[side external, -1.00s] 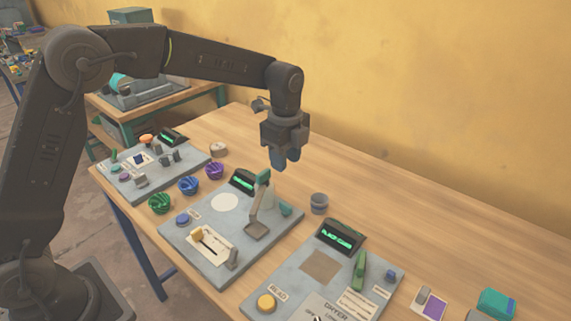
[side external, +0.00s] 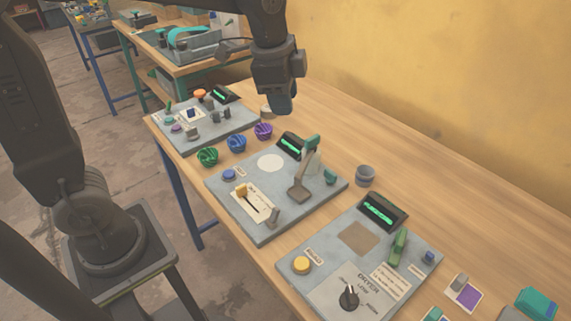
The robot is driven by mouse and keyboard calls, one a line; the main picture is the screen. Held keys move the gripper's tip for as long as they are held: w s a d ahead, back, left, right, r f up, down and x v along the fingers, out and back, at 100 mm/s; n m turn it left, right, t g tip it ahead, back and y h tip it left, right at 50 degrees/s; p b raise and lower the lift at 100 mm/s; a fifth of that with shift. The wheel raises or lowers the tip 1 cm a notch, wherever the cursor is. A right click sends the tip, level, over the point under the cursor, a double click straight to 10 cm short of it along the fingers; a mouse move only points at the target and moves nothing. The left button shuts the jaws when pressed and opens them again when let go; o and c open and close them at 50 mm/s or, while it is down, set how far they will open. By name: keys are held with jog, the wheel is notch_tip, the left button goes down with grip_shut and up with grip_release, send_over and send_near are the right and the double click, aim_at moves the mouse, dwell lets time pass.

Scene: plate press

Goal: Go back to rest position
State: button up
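My gripper (side external: 281,103) hangs in the air above the back of the wooden table, pointing down, near the top middle of the side view. Its fingers look dark and close together, and I cannot tell whether they are apart. No object shows between them. My gripper touches nothing that I can see.
The dryer panel (side external: 320,285) lies at the front, with a yellow button (side external: 302,265) and black dial (side external: 349,297). A grey cup (side external: 365,176) stands at right.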

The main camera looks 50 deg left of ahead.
jog(key=s+a+f+n+t, duration=0.1)
jog(key=s+a+n+t, duration=0.1)
jog(key=s+n, duration=0.8)
jog(key=s+t, duration=0.1)
jog(key=s, duration=0.5)
jog(key=shift+a+f, duration=0.15)
jog(key=shift+a, duration=0.2)
